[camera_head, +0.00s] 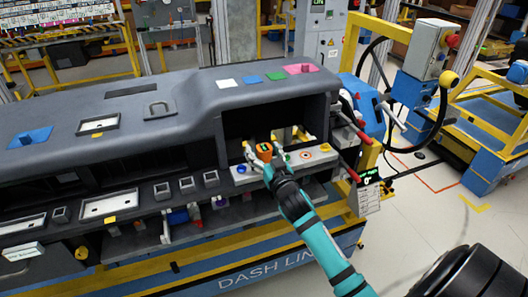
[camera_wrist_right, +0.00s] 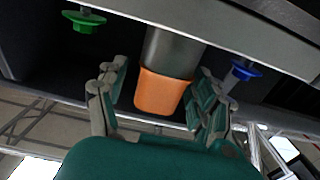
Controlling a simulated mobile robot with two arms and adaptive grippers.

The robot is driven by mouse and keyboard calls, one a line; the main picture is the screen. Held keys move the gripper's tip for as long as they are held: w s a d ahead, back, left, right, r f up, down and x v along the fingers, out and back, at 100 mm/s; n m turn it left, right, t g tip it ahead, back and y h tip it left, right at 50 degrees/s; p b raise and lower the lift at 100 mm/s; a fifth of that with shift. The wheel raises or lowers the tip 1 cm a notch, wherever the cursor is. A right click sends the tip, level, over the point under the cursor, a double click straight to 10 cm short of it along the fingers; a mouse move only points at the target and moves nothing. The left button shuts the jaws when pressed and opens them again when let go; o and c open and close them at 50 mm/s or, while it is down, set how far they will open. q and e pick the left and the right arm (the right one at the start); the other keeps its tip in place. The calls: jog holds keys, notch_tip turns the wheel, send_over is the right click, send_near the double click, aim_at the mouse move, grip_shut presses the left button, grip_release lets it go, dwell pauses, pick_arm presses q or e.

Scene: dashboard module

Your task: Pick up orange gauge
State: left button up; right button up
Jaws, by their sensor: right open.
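The orange gauge (camera_wrist_right: 163,92) has an orange cup-like end on a grey cylinder in the right wrist view. In the head view, the orange gauge (camera_head: 266,146) shows at the grey panel of the dashboard, in front of the dark opening. My right gripper (camera_wrist_right: 157,100) is open, with one finger on each side of the orange end and visible gaps between. In the head view, my right gripper (camera_head: 262,152) is at the panel, at the end of the teal arm. My left gripper is not in view.
The grey dashboard (camera_head: 190,110) overhangs the panel. Red-handled tools (camera_head: 350,172) stand at its right end. Open floor (camera_head: 425,215) lies at the right.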

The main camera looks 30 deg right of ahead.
jog(key=shift+s, duration=0.1)
jog(key=shift+c, duration=1.2)
grip_shut()
jog(key=shift+r, duration=0.1)
